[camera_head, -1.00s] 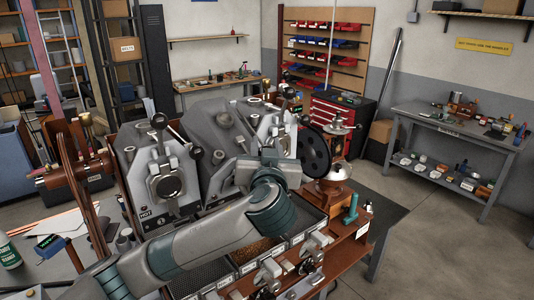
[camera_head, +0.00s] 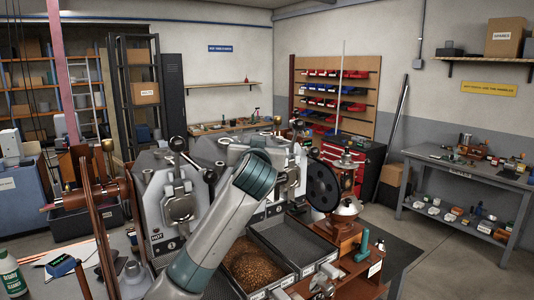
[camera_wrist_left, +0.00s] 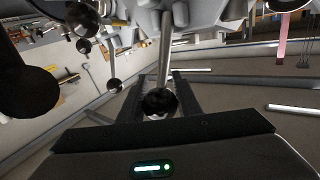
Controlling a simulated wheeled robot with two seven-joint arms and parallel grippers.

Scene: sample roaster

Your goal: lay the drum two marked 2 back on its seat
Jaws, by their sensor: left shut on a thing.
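My left arm rises from the bottom middle in the head view, and its wrist hides the left gripper there. In the left wrist view, the left gripper (camera_wrist_left: 161,95) is shut on a lever with a black ball knob (camera_wrist_left: 159,103). The lever's steel rod runs up to grey machine parts. In the head view, the nearest grey roaster unit (camera_head: 178,205) has a HOT label and a black-knobbed lever (camera_head: 190,160). More grey units (camera_head: 237,148) stand behind it, partly hidden by my arm. I cannot make out a drum marked 2 or its seat. My right gripper is not in view.
A tray of brown beans (camera_head: 255,268) and an emptier tray (camera_head: 300,240) lie in front of the units. A black wheel (camera_head: 323,186) and a copper-topped device (camera_head: 346,205) stand right. A copper cylinder (camera_head: 95,196) is left. Open floor lies right, before a grey bench (camera_head: 465,190).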

